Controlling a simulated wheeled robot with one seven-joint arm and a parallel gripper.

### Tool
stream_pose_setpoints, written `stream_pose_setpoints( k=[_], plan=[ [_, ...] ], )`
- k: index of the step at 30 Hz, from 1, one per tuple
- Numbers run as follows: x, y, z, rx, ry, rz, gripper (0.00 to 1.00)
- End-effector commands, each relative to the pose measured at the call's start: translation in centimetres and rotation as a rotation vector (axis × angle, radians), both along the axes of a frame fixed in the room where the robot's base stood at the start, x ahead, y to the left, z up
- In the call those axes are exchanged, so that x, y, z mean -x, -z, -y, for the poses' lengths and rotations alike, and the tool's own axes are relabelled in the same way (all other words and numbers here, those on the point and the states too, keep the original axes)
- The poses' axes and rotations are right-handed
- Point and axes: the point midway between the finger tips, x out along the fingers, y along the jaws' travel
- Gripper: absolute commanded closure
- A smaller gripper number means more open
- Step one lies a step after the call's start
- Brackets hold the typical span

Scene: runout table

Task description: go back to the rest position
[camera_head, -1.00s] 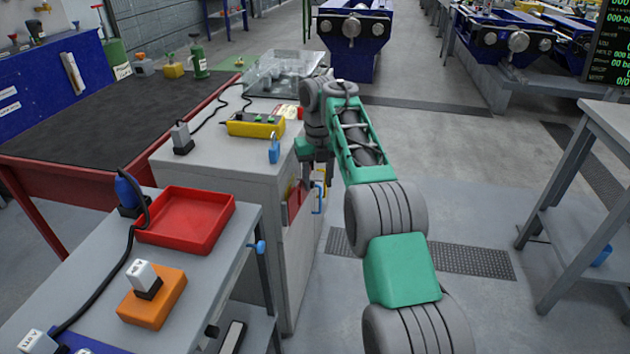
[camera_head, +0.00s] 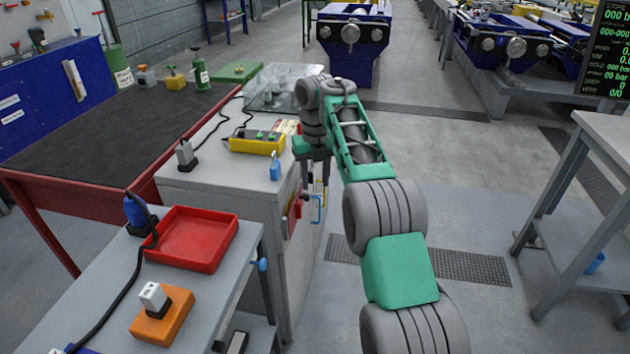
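My green and grey arm reaches forward from the bottom right of the head view. My gripper (camera_head: 313,183) hangs at its far end, pointing down, beside the right side of the grey cabinet (camera_head: 215,180). It is close to the red part and blue handle on the cabinet's side. The gripper is small and dark here, partly hidden by the arm, and I cannot tell whether its fingers are apart or whether they touch anything.
A yellow control box (camera_head: 257,144) and a blue padlock (camera_head: 275,167) are on the cabinet top. A grey bench at lower left holds a red tray (camera_head: 193,238) and an orange box (camera_head: 162,316). A grey table (camera_head: 603,130) stands right.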

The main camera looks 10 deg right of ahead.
Motion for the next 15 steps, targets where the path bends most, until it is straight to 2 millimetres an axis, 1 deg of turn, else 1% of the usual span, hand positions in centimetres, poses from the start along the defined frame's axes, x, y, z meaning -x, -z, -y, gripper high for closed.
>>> stream_pose_setpoints(
  k=[1, 3, 13, 15],
  plan=[
    [0.01, -1.56, 0.01, 0.0, 0.001, -0.001, 0.6],
    [0.01, -2.12, 0.01, 0.0, 0.001, -0.002, 0.6],
    [0.01, -2.15, 0.0, 0.0, 0.001, -0.001, 0.6],
    [0.11, -2.53, -0.02, -0.001, 0.018, 0.002, 0.6]
  ],
)
